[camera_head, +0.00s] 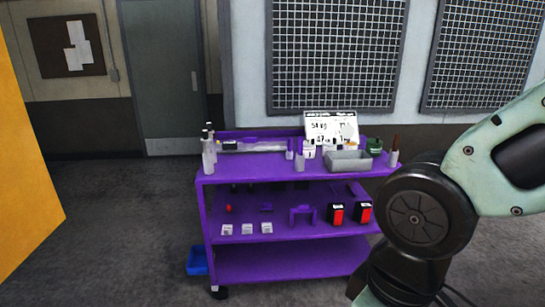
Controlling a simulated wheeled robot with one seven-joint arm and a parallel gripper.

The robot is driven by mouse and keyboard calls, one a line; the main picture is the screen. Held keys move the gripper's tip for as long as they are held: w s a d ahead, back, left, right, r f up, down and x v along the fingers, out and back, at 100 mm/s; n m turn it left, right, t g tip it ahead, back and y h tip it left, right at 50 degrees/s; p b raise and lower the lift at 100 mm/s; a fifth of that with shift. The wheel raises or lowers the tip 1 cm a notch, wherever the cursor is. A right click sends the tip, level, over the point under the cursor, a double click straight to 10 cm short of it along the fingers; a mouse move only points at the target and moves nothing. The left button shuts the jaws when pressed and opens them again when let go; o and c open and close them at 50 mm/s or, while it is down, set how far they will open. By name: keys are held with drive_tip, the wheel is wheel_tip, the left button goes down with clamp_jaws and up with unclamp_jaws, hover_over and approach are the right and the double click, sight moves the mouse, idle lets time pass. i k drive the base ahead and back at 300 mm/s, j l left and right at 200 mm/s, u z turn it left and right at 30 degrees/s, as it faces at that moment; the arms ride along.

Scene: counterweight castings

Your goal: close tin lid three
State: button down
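No tin with a lid marked three can be made out at this distance. A purple cart (290,266) stands ahead with several small things on its shelves. Two red and black boxes (337,214) stand at the right of its middle shelf, and several small white blocks (248,229) sit at the left; I cannot tell whether any is a tin. A dark green round container (374,146) stands at the top right.
The cart's top holds a grey tray (349,161), a white sign (331,127) and bottles (208,150) at the left. A blue bin (197,261) is on the floor by the cart. A yellow panel (25,150) stands far left. The floor (120,220) left of the cart is clear.

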sight(347, 131)
drive_tip(key=i+z, duration=0.15)
drive_tip(key=i, duration=0.5)
drive_tip(key=i+z, duration=0.15)
drive_tip(key=i, duration=0.55)
drive_tip(key=i+j+z, duration=0.15)
drive_tip(key=i, duration=0.5)
drive_tip(key=i+l+u, duration=0.2)
drive_tip(key=i, duration=0.3)
drive_tip(key=i+u, duration=0.2)
drive_tip(key=i, duration=0.3)
